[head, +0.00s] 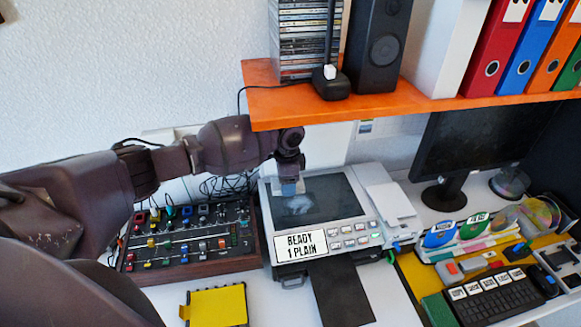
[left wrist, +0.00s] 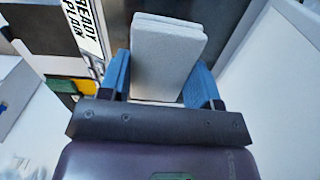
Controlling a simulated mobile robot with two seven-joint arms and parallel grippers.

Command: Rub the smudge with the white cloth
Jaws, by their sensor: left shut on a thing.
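A pale whitish smudge (head: 299,204) lies on the dark glass panel (head: 335,196) of the grey-white machine labelled "READY 1 PLAIN". My left gripper (head: 290,187) is over the upper left part of this glass, just above the smudge in the head view. In the left wrist view, the blue fingers of my left gripper (left wrist: 160,82) are shut on the folded white cloth (left wrist: 168,50), which sticks out past the fingertips. In the head view the cloth is mostly hidden by the gripper. I cannot tell whether it touches the glass. My right gripper is not in view.
An orange shelf (head: 330,108) with a black speaker (head: 378,45) and CD stack overhangs behind my left wrist. A control board (head: 190,238) with knobs stands left of the machine. A monitor (head: 475,145) and keyboard (head: 490,297) are at right.

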